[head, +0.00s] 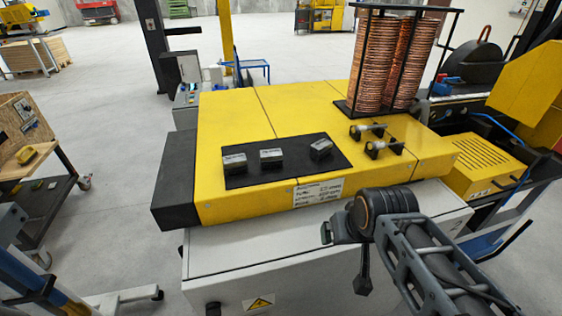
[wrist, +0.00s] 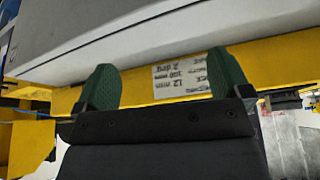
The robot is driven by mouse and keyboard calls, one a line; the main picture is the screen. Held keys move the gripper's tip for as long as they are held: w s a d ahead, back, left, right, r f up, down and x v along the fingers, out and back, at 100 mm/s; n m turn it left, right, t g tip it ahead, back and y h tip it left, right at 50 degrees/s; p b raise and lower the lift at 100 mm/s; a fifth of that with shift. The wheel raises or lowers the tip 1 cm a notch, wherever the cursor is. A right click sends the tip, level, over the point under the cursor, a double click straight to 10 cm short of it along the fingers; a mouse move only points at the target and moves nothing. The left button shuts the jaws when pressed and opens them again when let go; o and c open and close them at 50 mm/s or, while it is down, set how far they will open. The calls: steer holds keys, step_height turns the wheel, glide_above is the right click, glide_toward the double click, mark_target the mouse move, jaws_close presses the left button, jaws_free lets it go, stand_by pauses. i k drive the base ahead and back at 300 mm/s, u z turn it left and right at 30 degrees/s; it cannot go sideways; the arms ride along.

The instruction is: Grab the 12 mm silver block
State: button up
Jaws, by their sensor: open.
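Three small silver blocks lie on a black mat (head: 290,176) on the yellow machine top: a left block (head: 234,163), a middle block (head: 271,158) and a right block (head: 320,150). Their markings are too small to read, so I cannot tell which is the 12 mm one. My gripper (head: 327,232) is in front of the machine's front edge, below and apart from the blocks. In the wrist view my gripper (wrist: 166,78) shows two green fingers spread wide with nothing between them. No block is clearly visible in that view.
A white label (head: 318,191) is on the yellow machine's (head: 225,110) front edge; it also shows in the wrist view (wrist: 182,77). Right of the mat stand two small metal fittings (head: 375,140). Tall copper coils (head: 385,65) stand behind them.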

mark_target(237, 163)
steer(key=k, duration=1.05)
steer(key=u, duration=1)
steer(key=i, duration=0.9)
steer(key=u, duration=0.25)
